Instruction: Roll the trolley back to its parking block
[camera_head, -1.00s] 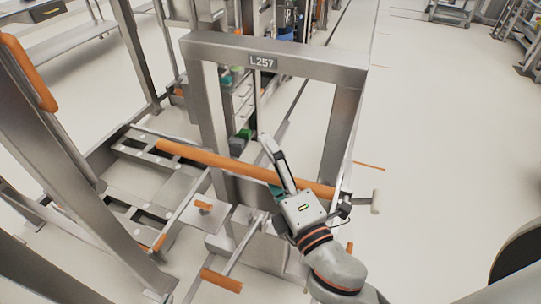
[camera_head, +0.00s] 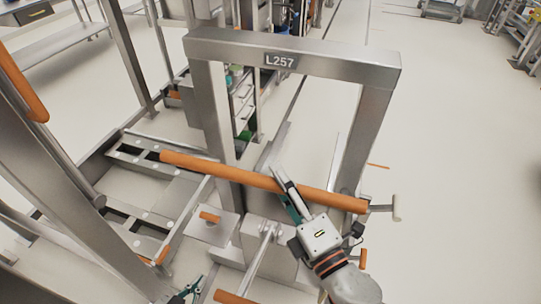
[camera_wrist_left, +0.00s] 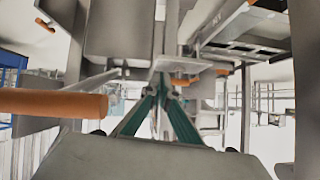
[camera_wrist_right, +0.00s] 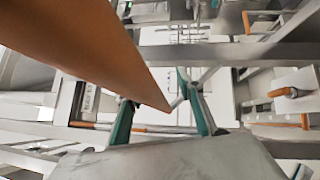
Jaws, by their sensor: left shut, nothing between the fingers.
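The steel frame marked L257 (camera_head: 290,57) stands upright in the middle of the head view, with a long orange bar (camera_head: 215,168) across it. I cannot tell for sure which parts are the trolley or its parking block. My right gripper (camera_head: 282,188) is at the orange bar; its fingers are apart in the right wrist view (camera_wrist_right: 163,110), where the bar (camera_wrist_right: 90,50) looms close. Whether they touch it is unclear. My left gripper (camera_head: 190,290) is low at the bottom edge, near an orange grip (camera_head: 232,297). Its fingers meet, empty, in the left wrist view (camera_wrist_left: 160,92).
A grey post with an orange pad (camera_head: 22,85) rises at the left. A low metal frame (camera_head: 125,150) lies behind it, and a plate with a small orange grip (camera_head: 210,217) is nearer. Pale floor (camera_head: 450,190) is open at the right.

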